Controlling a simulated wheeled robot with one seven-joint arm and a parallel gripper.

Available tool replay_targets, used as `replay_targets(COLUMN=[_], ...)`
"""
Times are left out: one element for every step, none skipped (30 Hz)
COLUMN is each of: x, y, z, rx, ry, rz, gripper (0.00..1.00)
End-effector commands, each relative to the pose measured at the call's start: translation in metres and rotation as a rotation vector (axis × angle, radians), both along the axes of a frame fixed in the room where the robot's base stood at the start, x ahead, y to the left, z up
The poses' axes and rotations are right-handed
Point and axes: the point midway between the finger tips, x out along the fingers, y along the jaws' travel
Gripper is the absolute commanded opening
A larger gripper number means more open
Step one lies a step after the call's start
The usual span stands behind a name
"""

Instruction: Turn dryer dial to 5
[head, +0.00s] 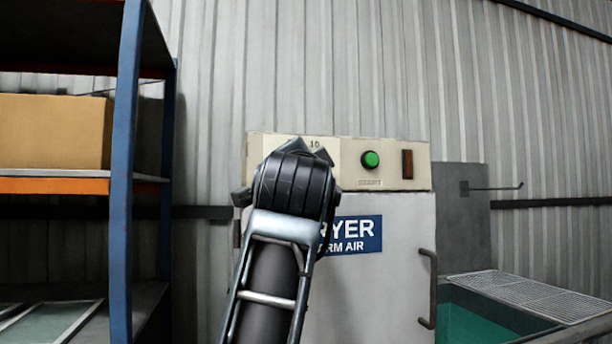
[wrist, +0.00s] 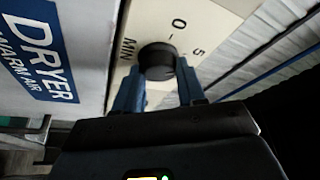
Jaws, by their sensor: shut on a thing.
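The dryer (head: 380,280) is a pale cabinet with a cream control panel (head: 274,141) along its top. The dial is a round black knob (wrist: 156,54) on that panel in the wrist view, with "0", "5" and "MIN" printed around it. My gripper (wrist: 160,72) has its two blue fingers on either side of the dial, shut on it. I cannot make out a pointer mark on the knob. In the head view my arm hides the dial, and a "10" (head: 314,143) shows just above my wrist.
A green button (head: 370,159) and a brown-red switch (head: 407,164) sit on the panel to the right of my arm. The dryer door has a dark handle (head: 428,288). A shelf rack (head: 122,200) stands at left; a green-lined basin (head: 478,318) is at lower right.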

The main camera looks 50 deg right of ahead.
Motion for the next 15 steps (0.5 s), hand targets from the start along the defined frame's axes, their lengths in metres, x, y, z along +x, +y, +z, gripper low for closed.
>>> replay_targets(x=[0.0007,0.0008,0.0009,0.0009,0.0009,0.0009,0.0009,0.0009,0.0009,0.0009,0.0008,0.0009,0.0008,0.0008,0.0008], y=[-0.0001,-0.0001,0.0,0.0,0.0001,0.0,0.0,0.0,-0.0001,-0.0001,-0.0001,-0.0001,-0.0002,-0.0002,-0.0002], z=[-0.0006,-0.0005,-0.0002,0.0,0.0002,0.0004,0.0005,0.0005,0.0007,0.0007,0.0007,0.0008,0.0009,0.0009,0.0009], rx=[0.014,0.02,0.027,0.032,0.036,0.041,0.044,0.046,0.047,0.049,0.049,0.049,0.049,0.049,0.049], ry=[-0.009,-0.013,-0.019,-0.022,-0.025,-0.029,-0.031,-0.032,-0.033,-0.034,-0.034,-0.034,-0.034,-0.034,-0.034], rz=[0.001,0.001,0.001,0.001,0.001,0.002,0.002,0.002,0.001,0.0,0.0,0.001,0.001,0.001,0.001], gripper=[0.09,0.09,0.09,0.09,0.09,0.09,0.09,0.09,0.09,0.09,0.09,0.09,0.09,0.09,0.09])
